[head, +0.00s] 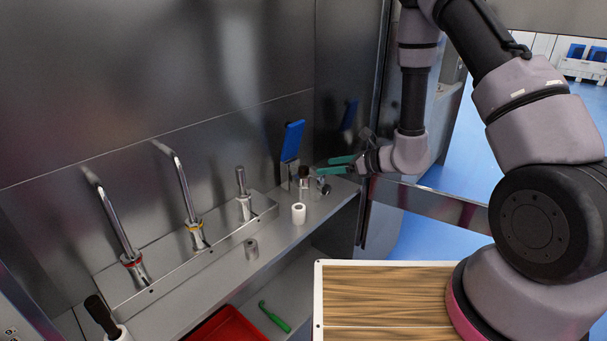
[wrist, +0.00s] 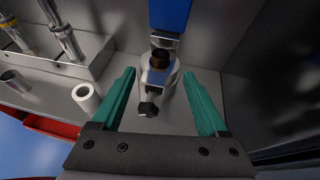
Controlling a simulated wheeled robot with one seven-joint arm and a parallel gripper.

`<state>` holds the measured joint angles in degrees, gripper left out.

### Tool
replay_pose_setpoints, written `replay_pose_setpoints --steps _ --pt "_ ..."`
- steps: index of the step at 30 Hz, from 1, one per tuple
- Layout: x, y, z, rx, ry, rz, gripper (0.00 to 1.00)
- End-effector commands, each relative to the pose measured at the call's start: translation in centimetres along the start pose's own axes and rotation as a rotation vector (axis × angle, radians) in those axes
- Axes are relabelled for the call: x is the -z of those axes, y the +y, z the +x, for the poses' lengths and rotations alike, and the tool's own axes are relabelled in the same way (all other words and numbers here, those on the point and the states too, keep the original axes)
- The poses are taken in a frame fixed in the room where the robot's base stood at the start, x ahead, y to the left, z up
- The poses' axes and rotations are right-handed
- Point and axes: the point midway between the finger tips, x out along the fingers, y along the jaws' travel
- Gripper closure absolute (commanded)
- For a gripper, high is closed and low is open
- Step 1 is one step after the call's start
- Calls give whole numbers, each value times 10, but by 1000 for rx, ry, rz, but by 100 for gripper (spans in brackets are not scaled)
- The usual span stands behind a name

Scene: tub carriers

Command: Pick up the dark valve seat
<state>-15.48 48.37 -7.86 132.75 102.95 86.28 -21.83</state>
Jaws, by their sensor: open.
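A dark brown, round-topped part (head: 304,171) stands near the right end of the steel shelf, in front of a blue-handled tool; it also shows in the wrist view (wrist: 160,56). It is the darkest candidate for the valve seat, but I cannot tell for certain. A metal fitting with a dark knob (wrist: 148,108) is close to it, nearer my gripper. My gripper (head: 338,166) is open and empty, with green fingers pointing toward these parts. In the wrist view the parts lie ahead, between the two fingers (wrist: 162,98), apart from them. The lower part of the brown piece is partly hidden.
A white hollow cylinder (head: 298,214) and a grey hollow cylinder (head: 251,249) stand on the shelf to the left. The blue-handled tool (head: 292,140) rises by the back wall. Metal taps (head: 186,200) stand farther left. A red tray (head: 228,327) lies below.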

Motion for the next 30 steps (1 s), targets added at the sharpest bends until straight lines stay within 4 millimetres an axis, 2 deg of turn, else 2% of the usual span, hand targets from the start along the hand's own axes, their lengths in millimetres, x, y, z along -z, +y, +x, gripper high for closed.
replay_pose_setpoints --steps 3,10,18,27,28,30 --pt "0 1 19 -3 0 -1 23" --pt "0 1 37 -3 1 0 23" --pt "0 0 75 -3 0 -2 23" --pt "0 -1 81 -1 0 0 23" --pt "0 -1 80 -1 0 0 31" --pt "0 -1 80 -1 0 0 58"
